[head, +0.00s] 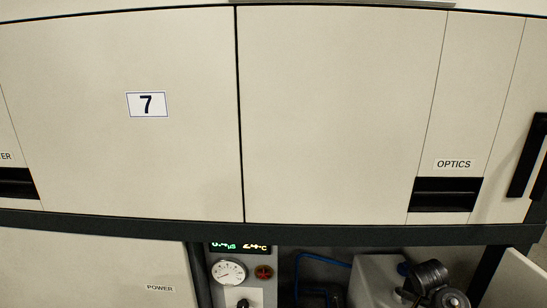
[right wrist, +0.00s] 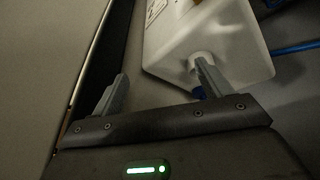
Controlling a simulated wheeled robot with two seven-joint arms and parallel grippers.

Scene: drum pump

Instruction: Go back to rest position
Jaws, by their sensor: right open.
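My right gripper (right wrist: 160,72) is open in the right wrist view, with its two grey fingers spread apart and nothing between them. The right finger overlaps a white container (right wrist: 236,38) near a short round white spout; I cannot tell whether they touch. In the head view, dark rounded parts at the lower right look like my right arm, in front of the open lower bay; the fingers cannot be made out there. My left gripper is not in view.
A large cream cabinet front (head: 340,110) fills the head view above a dark rail (head: 330,234). Below sit a gauge (head: 229,272), a red knob (head: 264,272) and a blue hose (head: 322,258). A white box-like body (head: 372,280) stands in the bay. A POWER panel (head: 90,265) is at left.

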